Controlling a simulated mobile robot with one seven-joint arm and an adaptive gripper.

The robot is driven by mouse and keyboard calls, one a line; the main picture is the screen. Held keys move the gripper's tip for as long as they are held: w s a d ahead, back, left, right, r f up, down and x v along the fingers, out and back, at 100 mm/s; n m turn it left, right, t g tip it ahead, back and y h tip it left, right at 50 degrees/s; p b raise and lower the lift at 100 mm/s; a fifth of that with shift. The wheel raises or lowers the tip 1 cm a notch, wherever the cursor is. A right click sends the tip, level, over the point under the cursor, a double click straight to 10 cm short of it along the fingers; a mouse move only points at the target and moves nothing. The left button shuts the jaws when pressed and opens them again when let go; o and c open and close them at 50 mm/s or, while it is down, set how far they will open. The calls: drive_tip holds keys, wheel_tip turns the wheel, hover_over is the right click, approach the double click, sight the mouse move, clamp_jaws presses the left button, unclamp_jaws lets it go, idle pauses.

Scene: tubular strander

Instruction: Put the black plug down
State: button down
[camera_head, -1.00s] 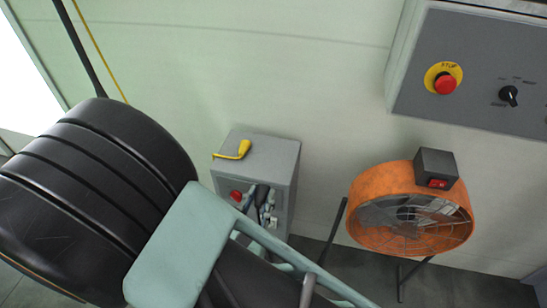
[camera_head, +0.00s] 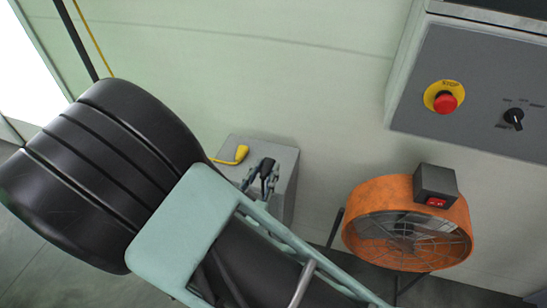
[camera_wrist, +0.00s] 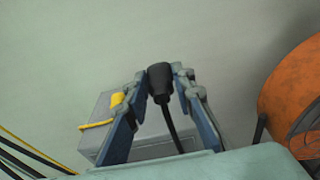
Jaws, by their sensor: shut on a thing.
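My gripper (camera_head: 262,178) is shut on the black plug (camera_head: 266,168). In the head view it shows in front of the upper part of the grey box (camera_head: 283,160). In the wrist view the black plug (camera_wrist: 159,78) sits between the tips of my gripper (camera_wrist: 159,92), and its black cable hangs down between the fingers. The grey box (camera_wrist: 148,133) shows behind and below it. A yellow plug (camera_head: 241,153) with a yellow cable lies on the box's top, to the left of the black plug. The box's front is mostly hidden by my arm.
An orange fan (camera_head: 378,209) stands on the floor to the right of the box. A grey control panel (camera_head: 466,110) with a red stop button (camera_head: 445,102) is on the upper right. The pale wall behind the box is bare.

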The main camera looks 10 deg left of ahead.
sight(267, 170)
drive_tip(key=w+f, duration=0.3)
drive_tip(key=w+a+f, duration=0.1)
drive_tip(key=f, duration=0.1)
drive_tip(key=shift+w+f+b, duration=0.1)
drive_tip(key=shift+w+b, duration=0.25)
drive_tip(key=shift+b, duration=0.05)
drive_tip(key=f, duration=0.3)
drive_tip(key=shift+w+b, duration=0.3)
drive_tip(key=shift+w, duration=0.1)
drive_tip(key=shift+f, duration=0.5)
drive_tip(key=shift+f+b, duration=0.4)
drive_tip(key=c, duration=1.7)
unclamp_jaws()
drive_tip(key=shift+o, duration=0.2)
drive_tip(key=shift+r, duration=0.1)
